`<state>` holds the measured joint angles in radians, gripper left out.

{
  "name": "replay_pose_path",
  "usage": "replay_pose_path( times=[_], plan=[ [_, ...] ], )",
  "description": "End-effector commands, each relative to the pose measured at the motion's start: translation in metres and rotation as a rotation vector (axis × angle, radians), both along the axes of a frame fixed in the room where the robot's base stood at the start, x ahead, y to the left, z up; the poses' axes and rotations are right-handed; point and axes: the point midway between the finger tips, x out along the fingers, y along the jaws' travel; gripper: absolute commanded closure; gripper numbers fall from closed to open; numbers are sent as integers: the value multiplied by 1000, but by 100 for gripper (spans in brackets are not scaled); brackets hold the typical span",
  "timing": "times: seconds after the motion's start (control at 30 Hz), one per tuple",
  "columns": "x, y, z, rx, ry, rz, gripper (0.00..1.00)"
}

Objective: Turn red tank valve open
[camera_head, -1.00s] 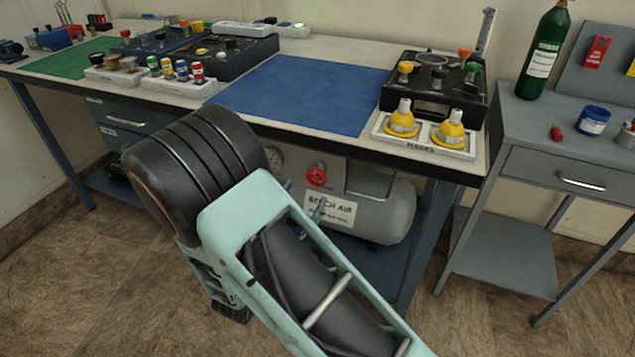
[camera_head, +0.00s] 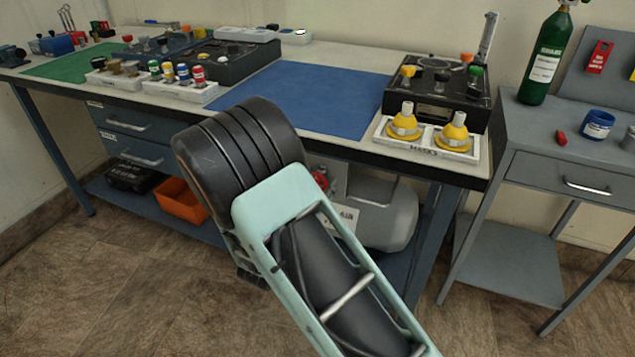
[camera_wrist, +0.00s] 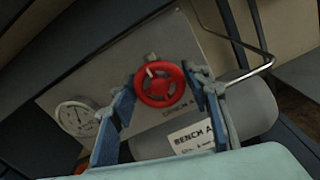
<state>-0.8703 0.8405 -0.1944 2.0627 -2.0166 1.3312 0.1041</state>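The red tank valve is a round handwheel (camera_wrist: 160,84) on a grey panel under the bench, in the middle of the wrist view. A pale mark shows on its upper left. In the head view only a small part of the red wheel (camera_head: 320,178) shows beside my arm. The grey bench air tank (camera_head: 387,215) lies just right of it. My gripper (camera_wrist: 159,82) is open, with one blue finger on each side of the wheel in the wrist view. I cannot tell whether either finger touches it. In the head view my arm hides the gripper.
A gauge (camera_wrist: 77,119) sits left of the wheel, and a bent metal rod (camera_wrist: 262,62) is to the right. The bench top (camera_head: 345,55) overhangs the tank. An orange bin (camera_head: 181,201) stands on the lower shelf. A grey side table (camera_head: 562,118) is at right.

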Motion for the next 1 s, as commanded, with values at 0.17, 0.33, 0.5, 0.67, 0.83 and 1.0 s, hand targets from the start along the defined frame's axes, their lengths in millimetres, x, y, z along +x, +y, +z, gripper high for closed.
replay_pose_path(
  times=[0.17,0.33,0.5,0.67,0.83,1.0],
  plan=[
    [0,0,0,0,0,0,79],
    [0,0,0,-2,1,0,86],
    [0,0,1,-29,11,0,86],
    [0,0,3,-96,35,1,86],
    [-1,0,4,-215,79,1,86],
    [-1,0,5,-364,133,1,86]
  ],
)
